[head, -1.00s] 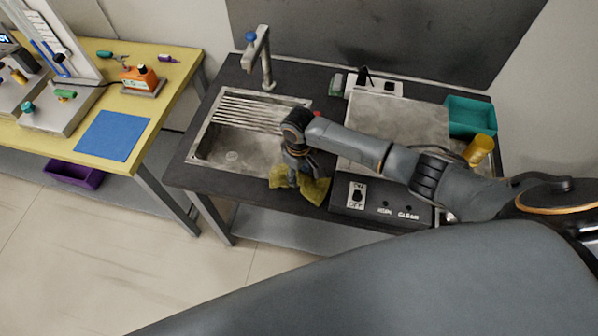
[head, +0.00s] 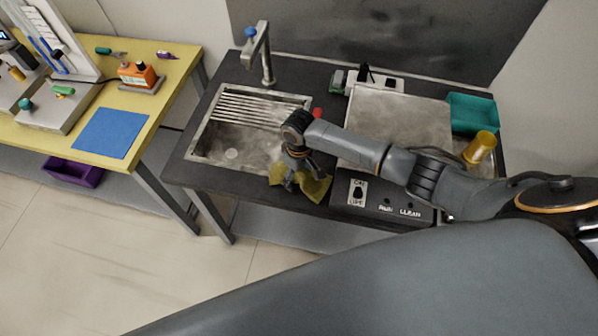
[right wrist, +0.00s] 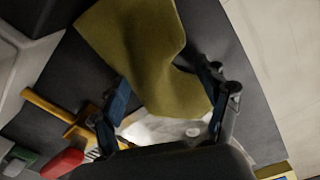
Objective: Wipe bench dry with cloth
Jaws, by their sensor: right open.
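The olive-yellow cloth (head: 318,191) lies crumpled on the dark bench (head: 257,190) at its front edge, between the sink and the switch panel. In the right wrist view the cloth (right wrist: 150,50) spreads ahead of and between the fingers. My right gripper (head: 302,181) points down over the cloth with its fingers apart. In the right wrist view the open gripper (right wrist: 170,85) has one finger on each side of the cloth's lower end. I cannot tell whether the fingers touch it. My left gripper is not in view. No water is clearly visible on the bench.
The metal sink (head: 215,160) with a tap (head: 265,55) is left of the gripper. A grey metal plate (head: 400,122), teal bin (head: 470,113) and yellow cup (head: 480,148) are to the right. A yellow-handled tool (right wrist: 50,107) and red object (right wrist: 62,163) lie nearby.

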